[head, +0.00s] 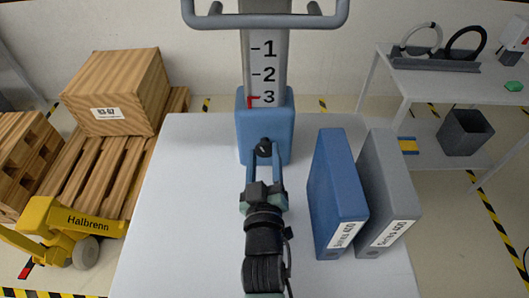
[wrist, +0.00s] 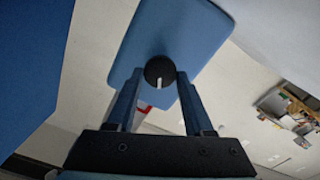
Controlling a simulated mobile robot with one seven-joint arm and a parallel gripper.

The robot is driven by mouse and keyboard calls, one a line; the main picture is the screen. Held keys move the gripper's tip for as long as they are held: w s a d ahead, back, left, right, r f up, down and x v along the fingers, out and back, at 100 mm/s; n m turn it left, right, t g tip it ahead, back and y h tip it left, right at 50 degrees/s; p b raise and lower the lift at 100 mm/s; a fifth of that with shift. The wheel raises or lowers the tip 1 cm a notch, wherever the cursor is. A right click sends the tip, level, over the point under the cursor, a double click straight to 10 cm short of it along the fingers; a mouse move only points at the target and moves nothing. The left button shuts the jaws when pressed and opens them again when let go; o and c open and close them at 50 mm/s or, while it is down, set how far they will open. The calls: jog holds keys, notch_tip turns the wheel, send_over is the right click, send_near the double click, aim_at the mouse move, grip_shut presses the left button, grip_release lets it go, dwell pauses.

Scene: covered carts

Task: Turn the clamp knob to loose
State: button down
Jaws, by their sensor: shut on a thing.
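The clamp knob (head: 264,147) is small, round and black, on the front of a blue clamp block (head: 246,125). The block sits on a grey column (head: 264,50) marked 1, 2 and 3, with a red mark by the 3. My gripper (head: 264,157) reaches the knob from the front, its blue fingers on either side, shut on it. In the wrist view the knob (wrist: 159,68) sits between the fingertips of my gripper (wrist: 159,78). A white line on the knob points down toward the gripper's palm. No loose or tight label is readable.
A blue binder (head: 336,190) and a grey binder (head: 388,185) stand on the white-covered cart (head: 180,200), right of my arm. A grey handle bar (head: 265,20) crosses above. The cart's left side is clear. A wooden crate (head: 115,90) stands on pallets at left.

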jog(key=n+p, duration=0.1)
jog(key=n, duration=0.3)
jog(key=shift+a+n, duration=0.1)
jog(key=shift+n, duration=0.3)
jog(key=n+p, duration=0.1)
jog(key=n, duration=0.3)
jog(key=shift+f+n, duration=0.1)
jog(key=shift+n, duration=0.2)
jog(key=n+p, duration=0.1)
jog(key=n, duration=0.3)
jog(key=shift+f+n, duration=0.1)
jog(key=shift+n, duration=0.2)
jog(key=n, duration=0.4)
jog(key=shift+f+n, duration=0.15)
jog(key=shift+n, duration=0.25)
jog(key=shift+c, duration=1.5)
grip_release()
